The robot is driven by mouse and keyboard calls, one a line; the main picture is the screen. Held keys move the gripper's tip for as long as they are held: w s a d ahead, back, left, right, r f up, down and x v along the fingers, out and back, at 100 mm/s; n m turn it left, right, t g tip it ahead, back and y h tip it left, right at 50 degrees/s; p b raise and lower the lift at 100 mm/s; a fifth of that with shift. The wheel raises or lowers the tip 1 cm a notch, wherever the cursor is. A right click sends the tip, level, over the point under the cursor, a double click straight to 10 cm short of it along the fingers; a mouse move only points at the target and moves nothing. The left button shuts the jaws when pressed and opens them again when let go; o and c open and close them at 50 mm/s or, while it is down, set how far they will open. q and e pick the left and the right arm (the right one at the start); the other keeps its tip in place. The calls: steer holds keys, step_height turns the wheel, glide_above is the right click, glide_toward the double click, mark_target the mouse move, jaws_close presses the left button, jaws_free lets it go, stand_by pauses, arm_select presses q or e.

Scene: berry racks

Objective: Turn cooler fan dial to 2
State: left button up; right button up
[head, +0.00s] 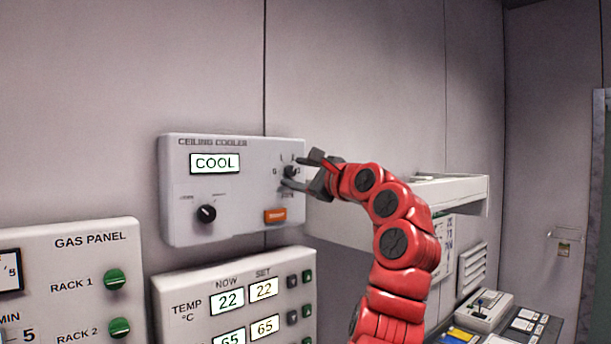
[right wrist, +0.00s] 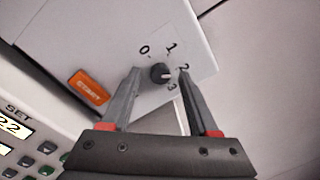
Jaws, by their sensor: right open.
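The fan dial is a small dark knob (right wrist: 159,73) on the ceiling cooler panel (head: 235,160), with marks 0, 1, 2 and 3 around it. In the head view the knob (head: 290,172) is partly hidden by my right gripper. A light mark on the knob faces roughly the side of 2 and 3; I cannot tell exactly which. My right gripper (head: 302,170) is open, its fingers on either side of the knob, with gaps visible in the right wrist view (right wrist: 160,72). My left gripper is not in view.
The cooler panel also has a COOL display (head: 215,162), a mode knob (head: 206,213) and an orange START button (head: 275,215). Below are the temperature panel (head: 180,285) and the gas panel (head: 60,262). A white shelf-like unit (head: 450,190) stands to the right behind my arm.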

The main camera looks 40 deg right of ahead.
steer(key=shift+s+f, duration=0.1)
steer(key=shift+s, duration=0.2)
steer(key=s+f+b, duration=0.1)
steer(key=s+b, duration=0.1)
steer(key=s, duration=1.4)
steer(key=shift+s+d, duration=0.3)
steer(key=shift+s, duration=0.05)
steer(key=shift+f, duration=0.1)
